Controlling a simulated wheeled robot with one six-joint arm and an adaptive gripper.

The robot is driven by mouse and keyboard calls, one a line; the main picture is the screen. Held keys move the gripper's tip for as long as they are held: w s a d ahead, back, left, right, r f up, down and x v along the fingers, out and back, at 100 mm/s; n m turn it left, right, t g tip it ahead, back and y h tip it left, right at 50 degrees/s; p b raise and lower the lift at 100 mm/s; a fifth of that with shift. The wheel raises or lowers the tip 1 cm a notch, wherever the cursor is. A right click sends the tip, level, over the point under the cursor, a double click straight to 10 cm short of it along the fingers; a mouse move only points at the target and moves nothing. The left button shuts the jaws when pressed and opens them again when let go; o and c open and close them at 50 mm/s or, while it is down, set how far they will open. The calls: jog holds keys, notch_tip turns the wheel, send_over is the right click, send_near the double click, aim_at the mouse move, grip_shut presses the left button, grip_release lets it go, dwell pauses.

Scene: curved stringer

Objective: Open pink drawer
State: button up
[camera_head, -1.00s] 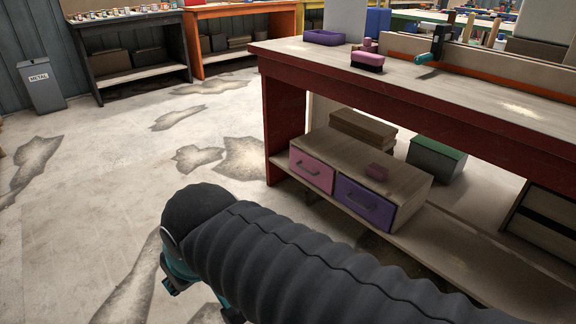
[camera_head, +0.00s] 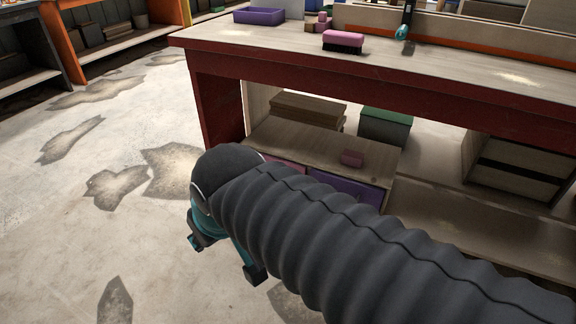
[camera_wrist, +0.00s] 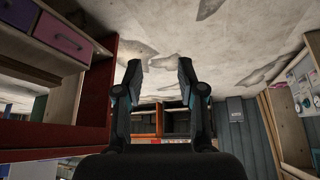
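The pink drawer (camera_wrist: 62,39) is shut in a small wooden cabinet (camera_head: 335,153) on the workbench's lower shelf. In the head view my arm hides nearly all of its front and its handle. In the wrist view, which is upside down, the pink drawer is at the upper left, beside the purple drawer (camera_wrist: 18,13). The purple drawer also shows partly in the head view (camera_head: 345,190). My gripper (camera_head: 225,260) is open and empty over the floor, in front of the cabinet and apart from it. In the wrist view its fingers (camera_wrist: 160,76) are spread apart.
The red-edged workbench (camera_head: 420,104) stands above the cabinet, with a leg (camera_head: 219,108) at its left end. A green-lidded box (camera_head: 385,125) stands behind. Open concrete floor (camera_head: 60,230) lies to the left.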

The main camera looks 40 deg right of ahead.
jog(key=w+d+f+n+t+h+b, duration=0.1)
jog(key=w+d+f+n+t, duration=0.15)
jog(key=w+d, duration=0.45)
jog(key=w+d+f+n+t+h+b, duration=0.1)
jog(key=w+d+f, duration=0.25)
jog(key=w, duration=0.85)
jog(key=w+d+f+n+t+h+b, duration=0.1)
jog(key=w+d+f+n, duration=0.1)
jog(key=w+d, duration=0.55)
jog(key=w+d+f+n+t+h+b, duration=0.1)
jog(key=w+d+f+n+t, duration=0.15)
jog(key=w+d+f, duration=0.4)
jog(key=w+d+f+n+t+h+b, duration=0.1)
jog(key=w+d+f+n+t, duration=0.15)
jog(key=d+f, duration=0.6)
jog(key=s+d+f+n+t+h+b, duration=0.1)
jog(key=s+d+f+n, duration=0.2)
jog(key=f, duration=0.6)
jog(key=s+d+f+n+t+h+b, duration=0.1)
jog(key=s+d+f+t, duration=0.2)
jog(key=f, duration=0.5)
jog(key=shift+g, duration=0.65)
jog(key=x, duration=1.2)
jog(key=shift+d, duration=0.2)
grip_shut()
